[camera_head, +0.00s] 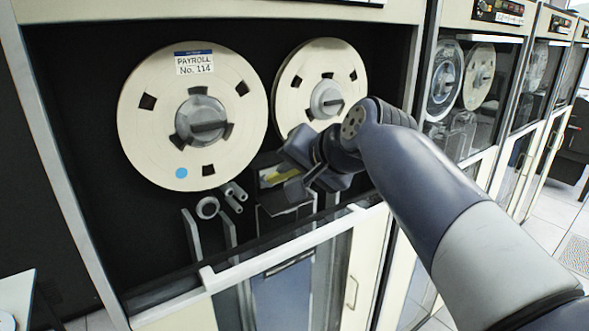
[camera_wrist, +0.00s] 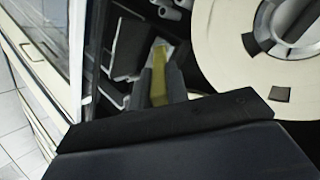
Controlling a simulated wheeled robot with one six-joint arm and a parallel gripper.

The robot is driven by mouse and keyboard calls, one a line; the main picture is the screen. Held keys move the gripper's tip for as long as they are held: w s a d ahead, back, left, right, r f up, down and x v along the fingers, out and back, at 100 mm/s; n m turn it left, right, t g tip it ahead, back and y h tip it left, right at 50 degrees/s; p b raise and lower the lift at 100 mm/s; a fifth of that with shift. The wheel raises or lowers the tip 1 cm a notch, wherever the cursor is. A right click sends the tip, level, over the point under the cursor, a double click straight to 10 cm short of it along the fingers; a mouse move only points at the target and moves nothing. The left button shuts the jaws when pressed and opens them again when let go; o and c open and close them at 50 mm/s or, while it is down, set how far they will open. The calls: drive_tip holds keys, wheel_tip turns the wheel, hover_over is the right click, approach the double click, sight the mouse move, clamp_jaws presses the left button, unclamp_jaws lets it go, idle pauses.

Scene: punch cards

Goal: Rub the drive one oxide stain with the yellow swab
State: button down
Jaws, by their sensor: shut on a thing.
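My gripper (camera_head: 297,175) is at the front of the tape drive, below and between its two reels. It is shut on the yellow swab (camera_wrist: 158,75), which points away from the wrist toward the drive's head area. The swab also shows as a yellow strip between the jaws in the head view (camera_head: 279,176). The swab's tip lies close to a pale part of the drive, but I cannot tell whether it touches. I cannot make out the oxide stain, and the gripper hides part of this area.
The left reel (camera_head: 151,100) carries a "PAYROLL No. 114" label and a blue dot. The right reel (camera_head: 306,84) is just above my gripper. Metal rollers (camera_head: 233,195) stick out to the left. A white frame bar (camera_head: 290,247) crosses below. More tape drives (camera_head: 478,75) stand to the right.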

drive_tip(key=shift+s+d+b, duration=0.25)
drive_tip(key=shift+s+d, duration=0.3)
drive_tip(key=shift+s, duration=0.25)
drive_tip(key=shift+s+d+b, duration=0.3)
drive_tip(key=shift+s+d, duration=0.25)
drive_tip(key=shift+s, duration=0.3)
drive_tip(key=shift+s+d+b, duration=0.25)
drive_tip(key=shift+s+d, duration=0.3)
drive_tip(key=shift+s, duration=0.25)
drive_tip(key=shift+s+d+b, duration=0.2)
drive_tip(key=shift+s+d, duration=0.25)
drive_tip(key=shift+s, duration=0.2)
drive_tip(key=shift+s+d+b, duration=0.2)
drive_tip(key=shift+s+d, duration=0.2)
drive_tip(key=shift+s, duration=0.2)
